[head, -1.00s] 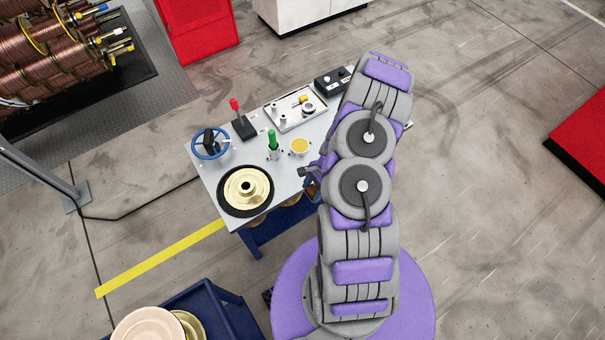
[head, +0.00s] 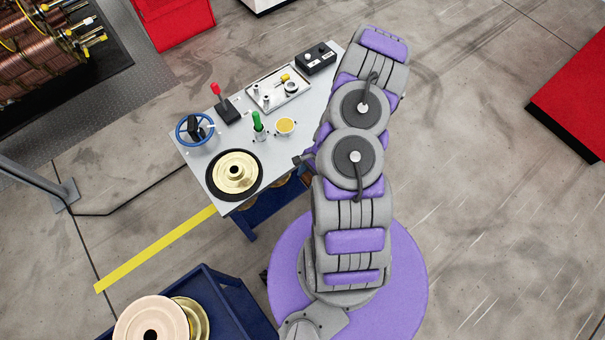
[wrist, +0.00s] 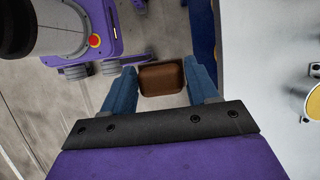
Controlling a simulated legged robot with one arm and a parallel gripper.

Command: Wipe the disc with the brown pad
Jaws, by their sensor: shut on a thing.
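A brass-coloured disc (head: 239,170) with a raised hub lies in a black ring at the front left of the grey worktable (head: 202,161). My gripper (wrist: 160,69) is shut on the brown pad (wrist: 162,79), which sits between its two blue fingers in the wrist view. In the head view my arm hides most of the gripper; a dark part of it shows by the table's right edge, to the right of the disc and apart from it. The pad is not visible in the head view.
On the table are a blue handwheel (head: 195,130), a red-knobbed lever (head: 219,99), a green-handled tool (head: 258,126), a round yellow-topped dish (head: 285,126), a tray of small parts (head: 279,89) and a black control box (head: 316,57). A blue cart with spools (head: 150,318) stands at lower left.

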